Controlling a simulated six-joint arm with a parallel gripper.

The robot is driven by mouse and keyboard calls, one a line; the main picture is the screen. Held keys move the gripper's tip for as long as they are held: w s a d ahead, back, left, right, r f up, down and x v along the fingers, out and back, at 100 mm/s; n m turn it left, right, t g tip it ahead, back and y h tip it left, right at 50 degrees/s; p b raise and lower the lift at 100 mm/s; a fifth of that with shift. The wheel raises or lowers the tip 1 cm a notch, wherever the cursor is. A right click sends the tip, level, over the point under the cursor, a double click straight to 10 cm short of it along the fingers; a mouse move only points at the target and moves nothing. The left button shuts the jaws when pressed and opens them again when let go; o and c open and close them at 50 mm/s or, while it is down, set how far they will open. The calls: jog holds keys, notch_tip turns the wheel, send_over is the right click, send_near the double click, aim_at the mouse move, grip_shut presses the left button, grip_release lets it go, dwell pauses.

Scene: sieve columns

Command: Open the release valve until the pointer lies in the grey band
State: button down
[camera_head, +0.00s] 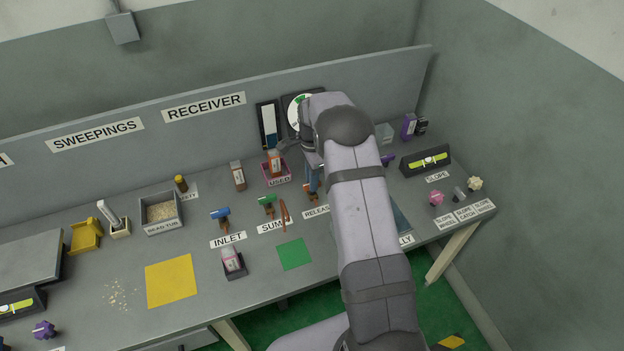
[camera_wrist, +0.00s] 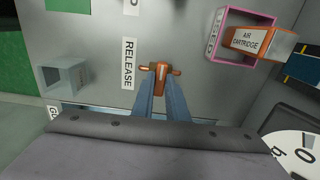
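The release valve (camera_wrist: 161,70) shows in the wrist view as an orange, T-shaped handle beside the RELEASE label (camera_wrist: 128,64). My gripper (camera_wrist: 162,84) has two blue fingers close together, one on each side of the handle's stem, and looks shut on it. In the head view my gripper (camera_head: 313,184) stands over the RELEASE spot, and my arm hides part of the valve. A round white dial (camera_head: 293,106) with a green part is on the back panel, partly behind my arm. A corner of the dial (camera_wrist: 293,150) also shows in the wrist view. I cannot make out its pointer or grey band.
An orange-and-white air cartridge (camera_wrist: 258,41) stands in the pink USED holder (camera_wrist: 219,18) near the valve. The green-handled SUMP valve (camera_head: 267,201) and blue-handled INLET valve (camera_head: 220,213) are to the left. A green mat (camera_head: 294,254) lies clear in front.

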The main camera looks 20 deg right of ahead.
jog(key=shift+n, duration=0.3)
jog(key=n, duration=0.3)
jog(key=shift+n+p, duration=0.3)
jog(key=shift+p, duration=0.05)
jog(key=n, duration=0.4)
jog(key=shift+n, duration=0.3)
jog(key=n, duration=0.4)
jog(key=shift+p, duration=0.3)
jog(key=n, duration=0.4)
jog(key=shift+n, duration=0.4)
jog(key=c, duration=1.7)
grip_release()
jog(key=shift+c, duration=0.2)
